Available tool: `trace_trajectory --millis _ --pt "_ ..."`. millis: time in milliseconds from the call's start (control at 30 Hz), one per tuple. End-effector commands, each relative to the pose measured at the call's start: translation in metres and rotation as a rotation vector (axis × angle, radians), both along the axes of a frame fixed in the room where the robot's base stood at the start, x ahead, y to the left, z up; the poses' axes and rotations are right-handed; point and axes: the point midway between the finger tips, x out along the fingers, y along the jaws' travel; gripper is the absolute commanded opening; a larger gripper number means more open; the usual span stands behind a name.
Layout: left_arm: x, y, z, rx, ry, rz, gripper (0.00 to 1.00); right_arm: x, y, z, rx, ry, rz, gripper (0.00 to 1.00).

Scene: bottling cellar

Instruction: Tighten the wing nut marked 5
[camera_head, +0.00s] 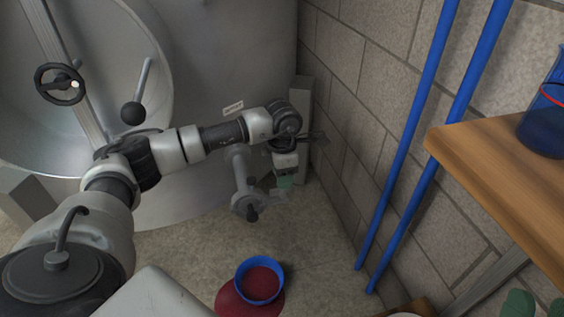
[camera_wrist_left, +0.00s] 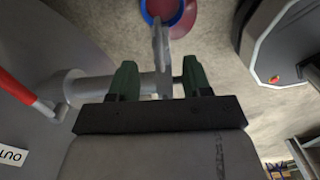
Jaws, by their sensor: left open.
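My left gripper (camera_head: 285,183) is beside a grey fitting (camera_head: 245,190) on the tank's lower side. In the left wrist view its two dark green fingers (camera_wrist_left: 158,75) are spread apart. A thin grey upright piece (camera_wrist_left: 161,50) shows between them, with a gap on each side. I cannot tell whether it is a wing of the nut. A grey pipe (camera_wrist_left: 98,87) leads to it from the left. No mark 5 is legible in either view. My right gripper is not seen.
A blue bucket (camera_head: 259,262) with dark red contents stands on the floor. Blue pipes (camera_head: 410,130) run down the brick wall. A wooden shelf (camera_head: 500,185) juts in at right. A black handwheel (camera_head: 60,84) is on the tank (camera_head: 225,50). A red handle (camera_wrist_left: 22,95) lies left of the fingers.

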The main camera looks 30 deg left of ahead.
Motion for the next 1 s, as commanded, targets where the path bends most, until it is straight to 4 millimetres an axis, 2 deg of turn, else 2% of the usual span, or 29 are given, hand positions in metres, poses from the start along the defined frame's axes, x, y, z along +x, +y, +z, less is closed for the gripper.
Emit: trace_trajectory --millis 100,300,1000 --pt "0.000 0.000 0.017 0.000 -0.001 0.001 0.49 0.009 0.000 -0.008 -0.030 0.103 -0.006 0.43" --pt "0.000 0.000 0.029 0.000 0.000 0.002 0.49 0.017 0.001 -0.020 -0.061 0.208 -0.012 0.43" --pt "0.000 0.000 0.031 0.000 0.000 0.001 0.49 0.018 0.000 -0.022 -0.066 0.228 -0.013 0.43"
